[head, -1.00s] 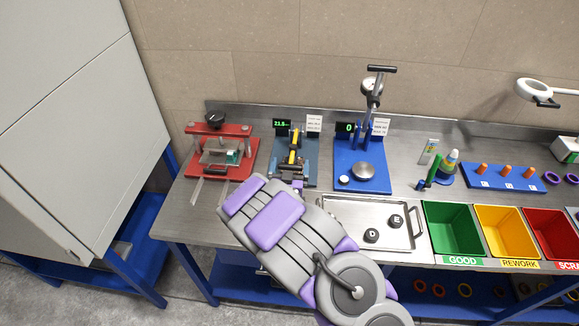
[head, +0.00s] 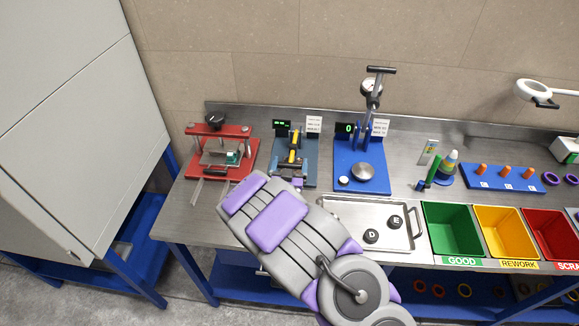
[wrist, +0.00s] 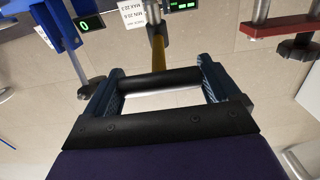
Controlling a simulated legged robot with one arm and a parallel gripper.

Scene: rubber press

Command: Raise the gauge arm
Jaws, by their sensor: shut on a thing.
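The gauge arm is a yellow bar (head: 293,159) on the middle grey-blue station (head: 311,175) of the bench. In the wrist view the yellow bar (wrist: 158,55) meets a black cross handle (wrist: 160,80). My gripper (wrist: 161,74) is shut on this handle, one finger at each end. The station's small green display (head: 282,124) shows dashes; it also shows in the wrist view (wrist: 183,4). My purple and grey arm covers the front of the station in the head view, so the grip is largely hidden there.
A red press (head: 220,150) stands close on the left. A blue dial-gauge stand (head: 362,178) stands close on the right. A metal tray (head: 340,212) with two black discs lies in front. Green, yellow and red bins are farther right. The wall is behind.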

